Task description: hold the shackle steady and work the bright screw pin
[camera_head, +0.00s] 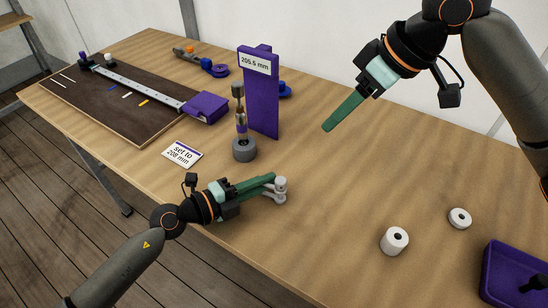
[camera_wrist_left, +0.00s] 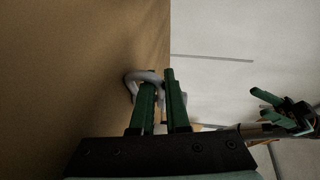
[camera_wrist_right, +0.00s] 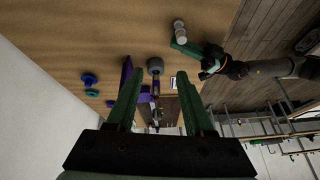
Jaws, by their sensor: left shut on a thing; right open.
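The grey shackle (camera_head: 278,197) is at the tips of my left gripper (camera_head: 270,186), low over the near part of the bench. A pale rounded end, which looks like the bright screw pin (camera_head: 280,183), shows at its top. The left fingers are shut on the shackle, and its grey loop (camera_wrist_left: 135,76) also shows in the left wrist view. How far the pin is screwed in cannot be told. My right gripper (camera_head: 338,120) is raised above the back of the bench, apart from the shackle. In the right wrist view its fingers (camera_wrist_right: 160,100) are spread and empty.
A purple stand (camera_head: 262,100) reading 205.5 mm and a upright metal fitting in a grey base (camera_head: 244,151) stand left of centre. A ruler board (camera_head: 110,105) lies at left. The bench middle is clear.

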